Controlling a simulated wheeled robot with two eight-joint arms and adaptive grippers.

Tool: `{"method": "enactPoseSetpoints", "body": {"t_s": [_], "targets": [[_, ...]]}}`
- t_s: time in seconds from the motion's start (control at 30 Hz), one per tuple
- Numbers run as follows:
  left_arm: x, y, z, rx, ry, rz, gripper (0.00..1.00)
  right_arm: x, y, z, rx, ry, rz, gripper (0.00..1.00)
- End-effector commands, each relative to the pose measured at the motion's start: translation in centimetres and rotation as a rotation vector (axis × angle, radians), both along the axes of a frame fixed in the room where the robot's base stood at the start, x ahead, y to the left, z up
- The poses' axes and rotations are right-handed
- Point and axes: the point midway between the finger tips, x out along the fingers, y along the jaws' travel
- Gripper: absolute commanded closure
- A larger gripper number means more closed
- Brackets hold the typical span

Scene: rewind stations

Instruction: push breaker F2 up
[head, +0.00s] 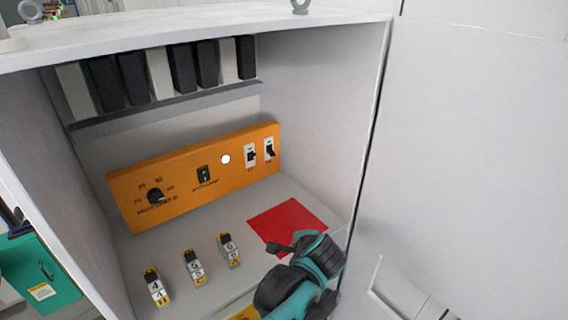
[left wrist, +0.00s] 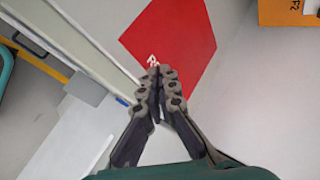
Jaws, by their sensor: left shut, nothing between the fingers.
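Breaker F2 (head: 269,149) is the rightmost white switch on the orange panel (head: 220,182) inside the open cabinet. Its black lever shows on the lower part of its face, seemingly pointing down. Another similar breaker (head: 250,156) sits just left of it. My left gripper (head: 272,248) is shut and empty over the red patch on the cabinet floor, below and apart from the breakers. In the left wrist view its fingertips (left wrist: 160,75) are together, and only a corner of the orange panel (left wrist: 288,12) with a label shows. My right gripper is out of view.
The red patch (head: 288,218) lies on the cabinet floor. Several small numbered terminal blocks (head: 193,267) stand to its left. A rotary knob (head: 156,196) and a black switch (head: 204,175) are on the panel. The cabinet's right wall (head: 325,100) and open door (head: 470,150) bound the right side.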

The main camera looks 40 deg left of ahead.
Motion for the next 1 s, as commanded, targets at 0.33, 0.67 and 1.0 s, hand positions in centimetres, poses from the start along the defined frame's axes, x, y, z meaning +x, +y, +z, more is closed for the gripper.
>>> {"method": "enactPoseSetpoints", "body": {"t_s": [0.33, 0.67, 1.0], "targets": [[2.0, 2.4, 1.1, 0.194, 0.091, -0.066, 1.0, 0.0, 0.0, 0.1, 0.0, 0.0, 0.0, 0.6], [6.2, 6.8, 3.5, 0.606, 0.325, -0.17, 1.0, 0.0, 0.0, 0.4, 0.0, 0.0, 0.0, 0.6], [11.4, 9.9, 7.2, 1.188, 0.782, -0.202, 1.0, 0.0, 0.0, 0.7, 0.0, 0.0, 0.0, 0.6]]}}
